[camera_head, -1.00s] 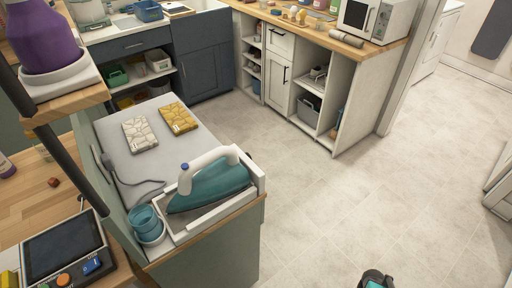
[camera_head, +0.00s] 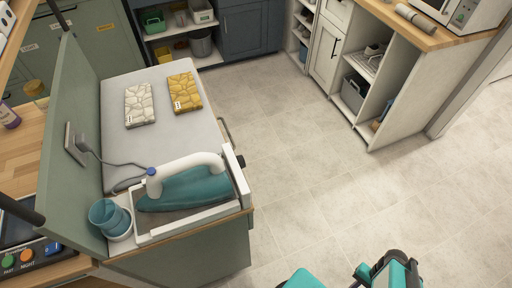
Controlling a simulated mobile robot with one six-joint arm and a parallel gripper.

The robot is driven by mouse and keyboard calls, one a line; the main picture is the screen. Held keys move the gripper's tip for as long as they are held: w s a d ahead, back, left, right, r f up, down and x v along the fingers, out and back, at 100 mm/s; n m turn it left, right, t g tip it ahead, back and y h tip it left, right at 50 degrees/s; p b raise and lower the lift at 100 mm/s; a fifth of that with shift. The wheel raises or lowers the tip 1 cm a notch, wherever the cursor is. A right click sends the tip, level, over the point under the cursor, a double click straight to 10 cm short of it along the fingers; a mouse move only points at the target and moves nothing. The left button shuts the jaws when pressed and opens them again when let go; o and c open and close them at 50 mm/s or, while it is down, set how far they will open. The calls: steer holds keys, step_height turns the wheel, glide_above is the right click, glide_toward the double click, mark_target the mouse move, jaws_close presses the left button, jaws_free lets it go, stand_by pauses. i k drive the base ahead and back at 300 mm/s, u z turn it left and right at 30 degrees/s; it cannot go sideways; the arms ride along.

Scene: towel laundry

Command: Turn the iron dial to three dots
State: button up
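A teal iron (camera_head: 188,190) with a white handle lies in a white-rimmed tray (camera_head: 190,230) at the near end of the ironing board. A small blue knob (camera_head: 151,171) sits at the left end of its handle. A black knob (camera_head: 240,161) shows at the right edge of the tray. Neither knob is clear enough to show dots or a setting. Teal and black parts of my arm show at the bottom edge, right of the board and well apart from the iron. I cannot make out my gripper's fingers.
A grey ironing surface (camera_head: 170,135) holds a white folded towel (camera_head: 139,105) and a yellow one (camera_head: 184,92). A blue cup (camera_head: 105,213) stands left of the iron. A cord (camera_head: 112,163) runs to the back panel. The tiled floor (camera_head: 320,190) to the right is clear.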

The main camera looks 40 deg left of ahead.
mark_target(242, 162)
steer(key=u, duration=0.05)
steer(key=i, duration=1)
steer(key=z, duration=0.5)
steer(key=k, duration=0.25)
steer(key=u, duration=3.95)
steer(key=k, duration=0.15)
steer(key=z, duration=0.4)
